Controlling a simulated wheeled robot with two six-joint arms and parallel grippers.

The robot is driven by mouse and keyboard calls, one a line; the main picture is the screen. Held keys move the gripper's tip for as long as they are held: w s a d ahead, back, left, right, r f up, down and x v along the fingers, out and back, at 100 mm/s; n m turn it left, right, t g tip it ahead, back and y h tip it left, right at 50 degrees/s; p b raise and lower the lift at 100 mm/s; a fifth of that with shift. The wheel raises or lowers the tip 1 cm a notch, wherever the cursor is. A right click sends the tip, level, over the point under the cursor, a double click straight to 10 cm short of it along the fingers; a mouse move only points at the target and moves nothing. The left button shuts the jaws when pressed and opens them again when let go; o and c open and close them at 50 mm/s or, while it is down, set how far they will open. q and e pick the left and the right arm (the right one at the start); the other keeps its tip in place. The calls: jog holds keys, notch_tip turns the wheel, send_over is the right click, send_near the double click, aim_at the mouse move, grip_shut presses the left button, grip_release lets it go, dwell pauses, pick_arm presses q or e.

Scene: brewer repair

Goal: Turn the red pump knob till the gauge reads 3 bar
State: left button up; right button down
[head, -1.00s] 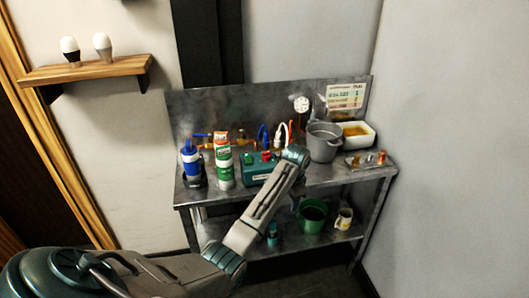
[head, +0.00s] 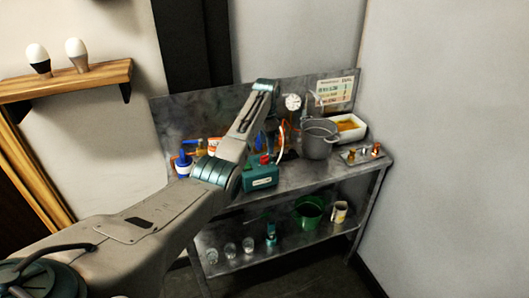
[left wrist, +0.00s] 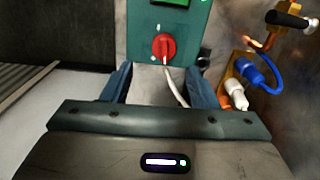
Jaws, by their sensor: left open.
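The teal pump box (head: 260,180) stands on the steel bench; its red knob (head: 264,159) shows small on top. In the left wrist view the red knob (left wrist: 164,47) is on the teal panel, just beyond and between my fingertips, and not gripped. My left gripper (left wrist: 160,74) is open, one dark finger on each side below the knob. In the head view its jaws are hidden behind my arm. The round white gauge (head: 293,102) is on the bench's back panel; its reading is too small to tell. My right gripper is not in view.
A grey pot (head: 319,140) and a white tray (head: 350,128) stand at the bench's right. A blue-capped bottle (head: 184,164) is at the left. Blue and white connectors (left wrist: 248,70) and a brass valve (left wrist: 283,22) lie right of the knob.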

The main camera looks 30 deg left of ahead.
aim_at(264, 158)
pick_arm(q)
jog(key=f, duration=0.3)
jog(key=shift+s+a+f+p, duration=0.1)
jog(key=shift+a+f+p, duration=0.15)
jog(key=shift+a+p, duration=0.15)
notch_tip(264, 158, down, 2)
jog(key=shift+a+f, duration=0.1)
jog(key=shift+a, duration=0.05)
jog(key=shift+f, duration=0.15)
jog(key=shift+d+f, duration=0.1)
jog(key=shift+d, duration=0.1)
jog(key=shift+c, duration=0.5)
jog(key=c, duration=0.9)
jog(key=shift+o, duration=0.2)
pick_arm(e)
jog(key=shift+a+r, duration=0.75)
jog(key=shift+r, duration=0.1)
